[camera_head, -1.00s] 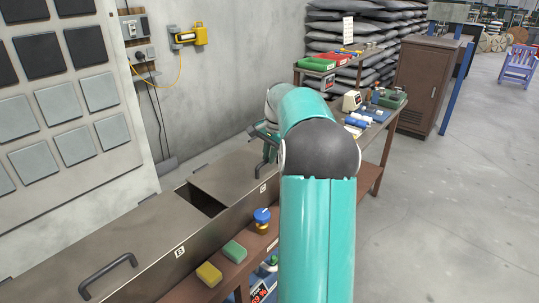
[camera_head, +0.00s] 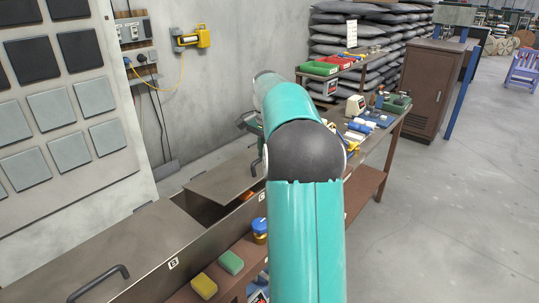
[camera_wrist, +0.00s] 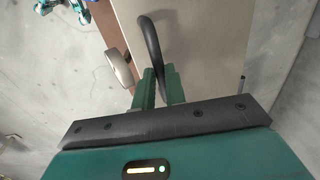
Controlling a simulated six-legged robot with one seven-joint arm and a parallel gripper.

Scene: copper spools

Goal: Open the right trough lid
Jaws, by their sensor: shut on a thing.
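The right trough lid (camera_head: 222,179) is a flat grey-brown panel at the far end of the long trough (camera_head: 222,237). It looks slightly raised at its front edge, where a gap shows an orange thing (camera_head: 245,195) inside. My gripper (camera_wrist: 159,82) is shut on the lid's dark curved handle (camera_wrist: 151,38) in the wrist view, with the lid surface (camera_wrist: 205,45) behind.
A yellow sponge (camera_head: 204,286), green sponge (camera_head: 231,262) and blue-topped container (camera_head: 260,226) stand on a ledge before the trough. A workbench with tools (camera_head: 372,125) lies beyond my arm. The wall is behind the trough; open floor (camera_head: 440,220) is at right.

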